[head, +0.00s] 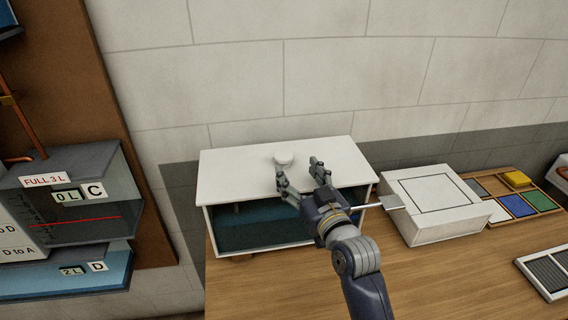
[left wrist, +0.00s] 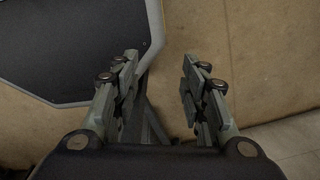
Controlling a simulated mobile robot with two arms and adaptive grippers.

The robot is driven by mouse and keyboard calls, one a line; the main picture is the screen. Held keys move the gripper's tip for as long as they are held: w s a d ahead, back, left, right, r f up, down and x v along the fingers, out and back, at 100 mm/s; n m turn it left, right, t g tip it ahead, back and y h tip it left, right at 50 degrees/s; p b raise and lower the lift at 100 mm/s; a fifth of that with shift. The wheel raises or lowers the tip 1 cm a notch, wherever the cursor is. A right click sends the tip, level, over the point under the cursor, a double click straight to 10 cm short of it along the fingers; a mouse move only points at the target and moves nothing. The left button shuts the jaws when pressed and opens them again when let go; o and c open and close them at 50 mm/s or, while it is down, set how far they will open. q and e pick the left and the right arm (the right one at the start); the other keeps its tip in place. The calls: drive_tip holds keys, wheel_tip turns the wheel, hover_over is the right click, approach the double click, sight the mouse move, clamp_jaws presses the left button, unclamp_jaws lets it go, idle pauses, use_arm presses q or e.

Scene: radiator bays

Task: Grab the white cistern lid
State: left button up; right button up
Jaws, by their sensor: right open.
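The white cistern lid (head: 240,172) lies flat on top of a box-shaped cistern (head: 262,226) with a see-through front and dark blue-green inside. A round white knob (head: 284,159) stands on the lid near its middle. My right gripper (head: 299,172) is open and empty over the front part of the lid, its fingers pointing toward the knob and apart from it in the picture. Whether the fingers touch the lid is hard to tell. My left gripper (left wrist: 158,85) shows in the left wrist view, its fingers apart with nothing between them; it is not in the head view.
A white box (head: 430,228) with a square outline on top stands right of the cistern, with a thin grey piece (head: 392,202) at its left edge. A tray of coloured tiles (head: 517,205) and a dark grille (head: 548,274) lie further right. Labelled tanks (head: 85,200) hang at left.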

sight(288, 159)
drive_tip(key=shift+w+a+f, duration=0.15)
drive_tip(key=shift+w+f, duration=0.1)
drive_tip(key=shift+w, duration=0.2)
drive_tip(key=shift+w+a, duration=0.15)
drive_tip(key=shift+w, duration=0.15)
drive_tip(key=shift+w+f, duration=0.1)
drive_tip(key=shift+w, duration=0.05)
drive_tip(key=shift+p+x, duration=0.55)
drive_tip(key=shift+x, duration=0.55)
drive_tip(key=x, duration=0.3)
drive_tip(key=shift+p, duration=0.3)
drive_tip(key=shift+w+a, duration=0.15)
drive_tip(key=shift+w, duration=0.15)
drive_tip(key=c, duration=1.4)
use_arm(q)
drive_tip(key=shift+w+a+r, duration=0.2)
drive_tip(key=shift+w+r, duration=0.65)
drive_tip(key=shift+r, duration=0.1)
